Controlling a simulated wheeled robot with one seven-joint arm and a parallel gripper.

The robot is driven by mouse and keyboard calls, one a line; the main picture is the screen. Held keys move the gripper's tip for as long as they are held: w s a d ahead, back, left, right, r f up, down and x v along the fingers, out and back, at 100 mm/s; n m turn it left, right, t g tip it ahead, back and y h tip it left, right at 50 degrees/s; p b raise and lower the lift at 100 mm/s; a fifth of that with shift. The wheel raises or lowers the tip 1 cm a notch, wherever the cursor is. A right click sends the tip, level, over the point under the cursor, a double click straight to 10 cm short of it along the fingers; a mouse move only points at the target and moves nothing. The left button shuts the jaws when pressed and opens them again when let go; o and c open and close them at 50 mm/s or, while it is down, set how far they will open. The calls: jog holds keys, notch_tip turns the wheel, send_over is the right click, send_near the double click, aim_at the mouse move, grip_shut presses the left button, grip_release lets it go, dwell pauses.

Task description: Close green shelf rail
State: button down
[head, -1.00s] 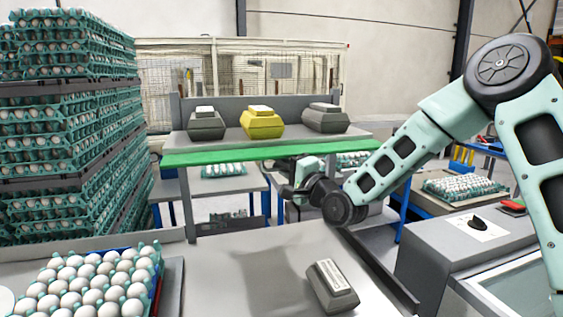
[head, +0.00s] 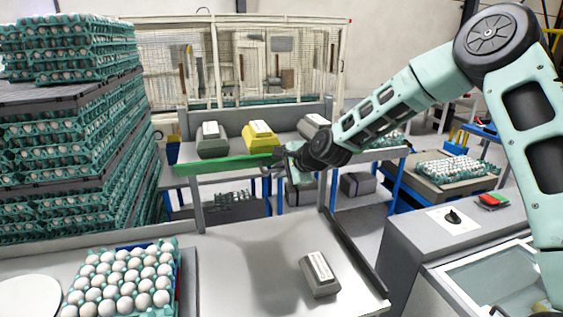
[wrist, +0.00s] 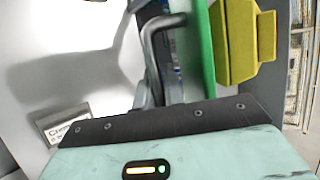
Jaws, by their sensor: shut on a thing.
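The green shelf rail (head: 222,164) runs along the front edge of the grey shelf (head: 190,158), low in front of the cartons. Its right part is hidden behind my arm. My gripper (head: 272,163) is at the rail, below the yellow carton (head: 260,138), and is shut on the rail; the contact itself is hard to see.
A dark carton (head: 212,142) stands left on the shelf and another (head: 312,126) right, partly behind my arm. A carton (head: 320,275) lies on the grey table (head: 240,270). An egg tray (head: 125,280) is front left, and tall egg stacks (head: 70,140) stand left.

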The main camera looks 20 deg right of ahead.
jog(key=shift+w+r+m+g+p, duration=0.25)
jog(key=shift+r+g+p, duration=0.25)
jog(key=shift+g+p, duration=0.55)
jog(key=shift+w+r+m+g+p, duration=0.25)
jog(key=shift+r+g+p, duration=0.35)
jog(key=shift+g, duration=0.9)
jog(key=shift+w+r+m+g+p, duration=0.15)
jog(key=shift+r+m+g+p, duration=0.2)
jog(key=shift+g+p, duration=0.75)
jog(key=shift+g+h, duration=0.25)
jog(key=shift+h, duration=0.05)
jog(key=c, duration=1.8)
grip_release()
jog(key=shift+o, duration=0.2)
jog(key=shift+d+r, duration=0.1)
jog(key=shift+r, duration=0.05)
jog(key=b+v, duration=0.7)
jog(key=v, duration=1)
jog(key=shift+d, duration=0.1)
